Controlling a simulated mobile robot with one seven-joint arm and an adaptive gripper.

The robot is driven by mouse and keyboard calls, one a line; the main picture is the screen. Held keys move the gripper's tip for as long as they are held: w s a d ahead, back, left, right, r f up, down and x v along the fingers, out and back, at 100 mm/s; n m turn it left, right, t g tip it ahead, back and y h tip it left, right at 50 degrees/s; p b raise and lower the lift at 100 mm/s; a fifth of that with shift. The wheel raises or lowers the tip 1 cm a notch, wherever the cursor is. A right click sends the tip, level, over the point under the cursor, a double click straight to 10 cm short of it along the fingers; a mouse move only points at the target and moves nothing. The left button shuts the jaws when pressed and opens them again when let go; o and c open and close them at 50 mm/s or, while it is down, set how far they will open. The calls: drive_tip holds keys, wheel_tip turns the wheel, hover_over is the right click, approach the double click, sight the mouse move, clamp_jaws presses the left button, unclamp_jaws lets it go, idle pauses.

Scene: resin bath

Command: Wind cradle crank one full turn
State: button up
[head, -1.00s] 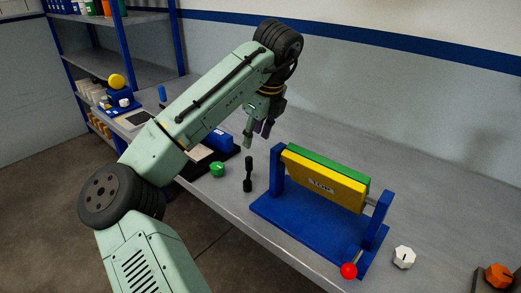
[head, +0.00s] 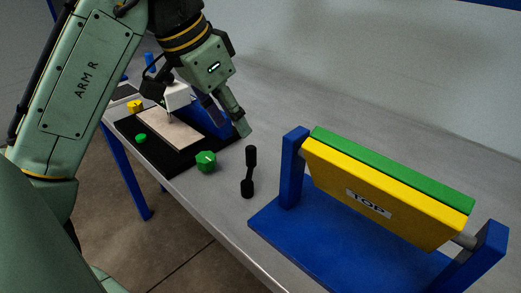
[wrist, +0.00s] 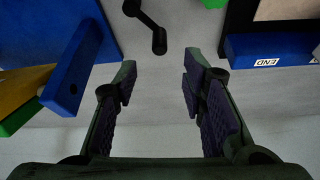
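The cradle has a blue base (head: 340,250) and two uprights that hold a yellow and green block (head: 385,195) marked TOP. Its near-right end lies at the frame's edge, and no red knob shows now. A black crank-shaped piece (head: 249,172) is on the bench left of the cradle. It also shows in the wrist view (wrist: 146,27), ahead of the fingertips. My gripper (head: 228,115) is above the bench, behind and left of the black piece. In the wrist view my gripper (wrist: 161,65) is open with nothing between its fingers. A blue cradle upright (wrist: 72,72) is at left there.
A green knob (head: 206,162) stands left of the black piece. A black mat (head: 165,167) with a pale board (head: 170,130) and a blue device (head: 205,118) lies farther left. The bench behind the cradle is clear.

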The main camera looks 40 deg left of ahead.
sight(249, 149)
drive_tip(key=x, duration=1)
drive_tip(key=shift+f, duration=0.1)
drive_tip(key=shift+c, duration=0.2)
clamp_jaws()
